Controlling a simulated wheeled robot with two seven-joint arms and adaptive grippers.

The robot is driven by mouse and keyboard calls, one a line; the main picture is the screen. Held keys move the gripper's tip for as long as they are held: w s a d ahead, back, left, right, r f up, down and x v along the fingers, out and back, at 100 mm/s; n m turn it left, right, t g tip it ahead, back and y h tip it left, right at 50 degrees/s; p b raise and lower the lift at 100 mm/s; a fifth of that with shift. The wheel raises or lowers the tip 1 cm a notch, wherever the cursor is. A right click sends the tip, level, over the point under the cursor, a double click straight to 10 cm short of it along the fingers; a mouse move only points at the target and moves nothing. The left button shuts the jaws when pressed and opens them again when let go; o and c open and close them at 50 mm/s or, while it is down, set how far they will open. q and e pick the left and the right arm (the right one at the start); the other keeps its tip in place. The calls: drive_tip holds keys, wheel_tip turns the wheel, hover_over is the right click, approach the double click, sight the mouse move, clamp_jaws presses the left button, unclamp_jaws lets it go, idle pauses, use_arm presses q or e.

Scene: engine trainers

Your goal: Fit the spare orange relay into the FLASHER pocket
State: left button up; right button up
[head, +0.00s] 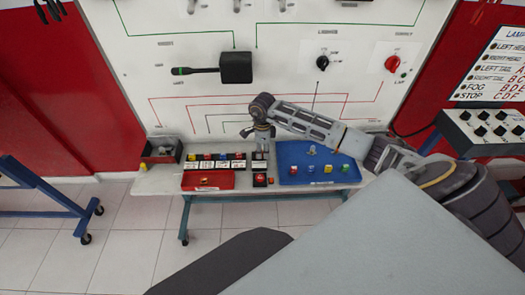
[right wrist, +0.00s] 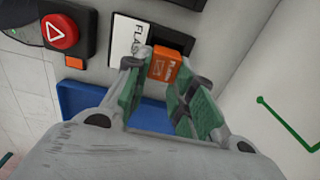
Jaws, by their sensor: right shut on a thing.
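My right gripper (head: 258,133) reaches in from the right in the head view, fingers pointing down at the bench. In the right wrist view its green-padded fingers (right wrist: 158,90) are shut on an orange relay (right wrist: 163,67). The relay lies at a black socket block (right wrist: 172,37), beside a white label (right wrist: 128,40) whose visible letters read "FLASH". The relay's far end meets the block in the picture; I cannot tell whether it is inside the pocket or just in front of it. In the head view the gripper is above the block (head: 260,157). My left gripper is not in view.
A red tray (head: 220,186) and a blue tray (head: 295,181) with several coloured relays lie on the bench. A row of relay sockets (head: 212,160) stands behind the red tray. A red triangle button (right wrist: 61,30) is near the gripper. The white panel (head: 270,75) rises behind.

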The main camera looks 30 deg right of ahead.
drive_tip(key=shift+f+b, duration=0.35)
drive_tip(key=shift+f, duration=0.1)
idle(0.5)
idle(0.4)
drive_tip(key=o, duration=1)
drive_tip(key=shift+c, duration=0.2)
drive_tip(key=shift+o, duration=0.3)
drive_tip(key=o, duration=0.4)
drive_tip(key=shift+o, duration=0.2)
drive_tip(key=shift+r, duration=0.1)
